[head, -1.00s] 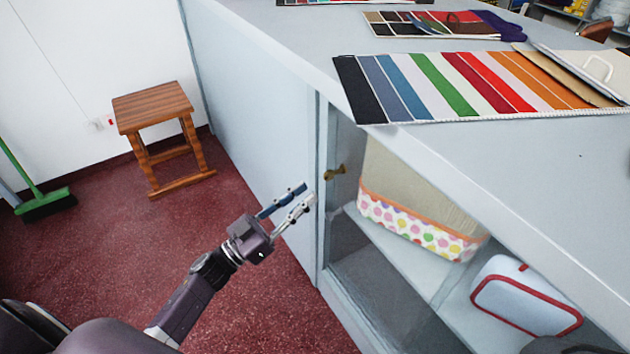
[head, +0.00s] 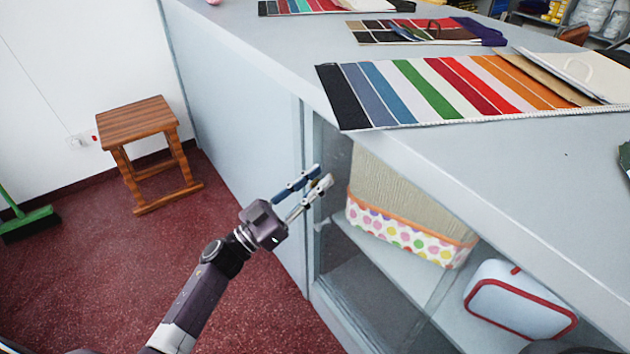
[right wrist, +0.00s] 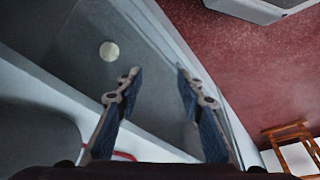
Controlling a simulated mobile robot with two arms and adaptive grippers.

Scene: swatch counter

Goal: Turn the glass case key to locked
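The glass case is the front of the pale grey counter, with a glass pane (head: 345,275) beside a grey frame post. My right gripper (right wrist: 157,72) is open and empty in the right wrist view. A pale round disc (right wrist: 109,51) shows beyond its fingers on a grey surface.
Behind the glass are a dotted fabric basket (head: 400,236) and a white case with red trim (head: 520,300). Swatch cards (head: 440,90) lie on the countertop (head: 490,160). A wooden stool (head: 140,125) and a green broom (head: 30,222) stand left on open red floor.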

